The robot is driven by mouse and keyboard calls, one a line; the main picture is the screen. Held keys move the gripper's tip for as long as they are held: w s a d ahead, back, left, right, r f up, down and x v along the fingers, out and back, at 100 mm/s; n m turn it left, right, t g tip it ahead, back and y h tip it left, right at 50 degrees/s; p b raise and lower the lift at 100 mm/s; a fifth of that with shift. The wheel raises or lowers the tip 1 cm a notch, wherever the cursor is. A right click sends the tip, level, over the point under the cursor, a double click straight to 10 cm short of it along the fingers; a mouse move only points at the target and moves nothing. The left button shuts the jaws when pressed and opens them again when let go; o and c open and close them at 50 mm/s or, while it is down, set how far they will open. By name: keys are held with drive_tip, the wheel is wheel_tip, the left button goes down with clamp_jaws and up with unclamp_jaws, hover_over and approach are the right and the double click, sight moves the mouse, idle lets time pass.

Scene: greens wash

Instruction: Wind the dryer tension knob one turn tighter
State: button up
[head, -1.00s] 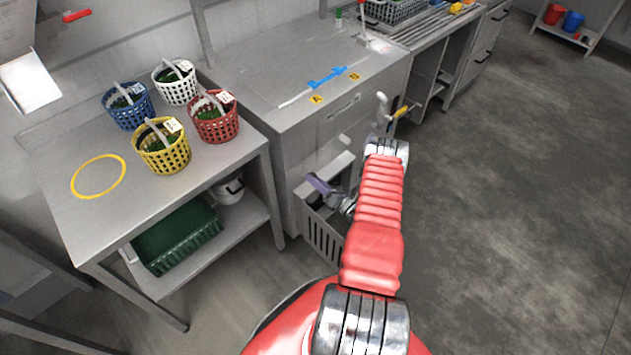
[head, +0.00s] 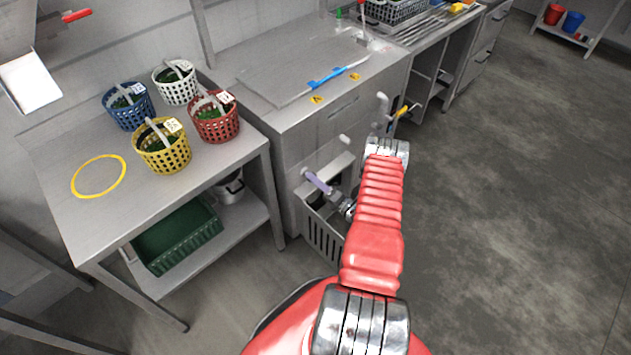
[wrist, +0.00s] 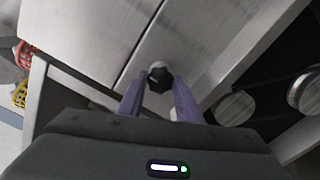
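A small dark knob (wrist: 160,77) with a pale rim sits on the grey steel front of the machine in the wrist view. I take it for the dryer tension knob. My gripper (wrist: 160,84) has its two purple fingers on either side of the knob, with the knob between them near the tips. The fingers look apart; I cannot tell whether either touches the knob. In the head view my gripper (head: 318,182) is low at the cabinet front (head: 318,140), and the knob is not clear there.
An open slotted bin (head: 325,238) stands right below my gripper. A table (head: 90,228) with several colored baskets is on the left. A grey pipe fitting (head: 382,104) and yellow handle (head: 402,111) stick out beyond my arm. The floor (head: 520,200) on the right is clear.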

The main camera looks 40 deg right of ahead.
drive_tip(key=o, duration=0.5)
drive_tip(key=shift+d, duration=0.1)
drive_tip(key=shift+c, duration=0.2)
drive_tip(key=shift+s, duration=0.1)
drive_tip(key=s, duration=1.3)
drive_tip(key=shift+s+d, duration=0.15)
drive_tip(key=shift+s, duration=0.15)
